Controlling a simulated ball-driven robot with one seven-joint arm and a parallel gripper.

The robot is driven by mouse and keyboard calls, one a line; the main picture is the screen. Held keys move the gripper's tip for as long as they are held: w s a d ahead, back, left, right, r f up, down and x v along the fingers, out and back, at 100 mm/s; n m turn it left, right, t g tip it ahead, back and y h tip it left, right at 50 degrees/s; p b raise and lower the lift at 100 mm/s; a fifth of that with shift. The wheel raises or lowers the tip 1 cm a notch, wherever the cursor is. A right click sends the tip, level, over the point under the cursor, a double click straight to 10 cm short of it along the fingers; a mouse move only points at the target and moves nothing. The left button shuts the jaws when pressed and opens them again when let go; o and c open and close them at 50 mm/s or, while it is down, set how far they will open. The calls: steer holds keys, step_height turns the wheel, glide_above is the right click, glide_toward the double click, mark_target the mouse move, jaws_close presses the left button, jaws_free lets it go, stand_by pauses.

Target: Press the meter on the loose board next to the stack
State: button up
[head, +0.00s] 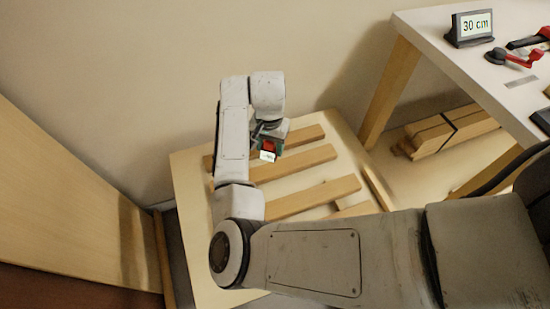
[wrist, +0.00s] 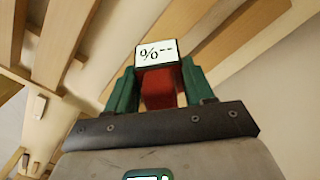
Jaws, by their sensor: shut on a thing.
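My gripper (head: 272,140) is shut on a red meter with a small white display (head: 267,156). In the wrist view the red meter (wrist: 160,90) sits between the two green fingers (wrist: 158,88), and its display reads dashes and a percent sign, upside down. The gripper is over a low pale wooden platform (head: 190,165) with several spaced boards, among them one board (head: 295,163) and a nearer one (head: 312,197). Whether the meter touches any board cannot be told. In the wrist view, boards (wrist: 62,35) lie at the upper left. I cannot tell which board is the loose one.
A wooden panel (head: 70,200) stands at the left, and a plain wall is behind.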

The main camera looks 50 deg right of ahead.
mark_target(275, 148)
steer(key=shift+s+d+f+m+b, duration=0.2)
steer(key=shift+d+f+m+b, duration=0.2)
steer(key=shift+f, duration=0.2)
steer(key=shift+s+d+f+m+b, duration=0.15)
steer(key=shift+d+f+m+b, duration=0.15)
steer(key=shift+d+f, duration=0.25)
step_height(275, 148, down, 6)
steer(key=b, duration=0.6)
steer(key=shift+a+r, duration=0.1)
steer(key=shift+f, duration=0.6)
stand_by(2.0)
steer(key=shift+r, duration=0.1)
step_height(275, 148, up, 7)
steer(key=p, duration=0.7)
steer(key=shift+p, duration=0.35)
